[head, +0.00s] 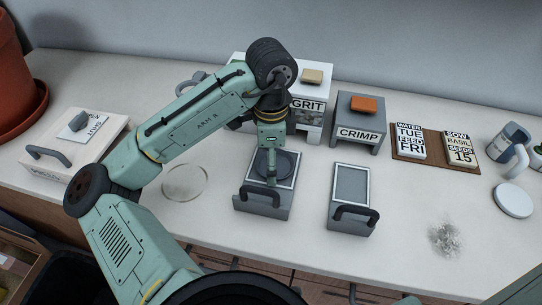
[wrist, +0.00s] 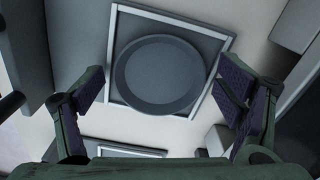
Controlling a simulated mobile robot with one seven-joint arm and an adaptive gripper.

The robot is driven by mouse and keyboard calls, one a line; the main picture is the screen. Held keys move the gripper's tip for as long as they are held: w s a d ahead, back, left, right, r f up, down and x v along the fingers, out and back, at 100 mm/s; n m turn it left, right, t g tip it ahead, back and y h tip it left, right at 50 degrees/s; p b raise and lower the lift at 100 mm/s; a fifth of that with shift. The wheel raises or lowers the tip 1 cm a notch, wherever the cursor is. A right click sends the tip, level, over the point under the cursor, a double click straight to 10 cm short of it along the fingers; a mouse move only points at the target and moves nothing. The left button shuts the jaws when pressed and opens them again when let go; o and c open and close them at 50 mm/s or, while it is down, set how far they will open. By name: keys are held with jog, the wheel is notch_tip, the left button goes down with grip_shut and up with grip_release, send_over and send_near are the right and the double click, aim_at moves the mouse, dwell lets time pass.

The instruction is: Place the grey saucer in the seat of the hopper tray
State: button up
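The grey saucer (wrist: 159,75) is a round, dark dish in the wrist view. It lies within the pale-rimmed square seat of the hopper tray (wrist: 222,48), near the middle; I cannot tell whether it sits fully flat. In the head view the saucer (head: 285,163) shows partly behind my gripper, on the grey tray (head: 262,205) with a dark handle in front of the GRIT unit. My gripper (head: 271,180) is above the tray, pointing down. In the wrist view its fingers (wrist: 163,90) are wide apart, one on each side of the saucer, with nothing between them held.
The GRIT unit (head: 313,108) stands behind, partly hidden by my arm. To the right are the CRIMP unit (head: 359,134) and a second handled tray (head: 351,185). A clear round dish (head: 184,183) lies left, a white SHUT box (head: 75,145) farther left. Grey shreds (head: 444,238) lie right.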

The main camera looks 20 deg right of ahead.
jog(key=shift+o, duration=0.7)
notch_tip(320, 180, up, 12)
jog(key=shift+r+b, duration=0.15)
jog(key=shift+b, duration=0.2)
jog(key=shift+d, duration=0.1)
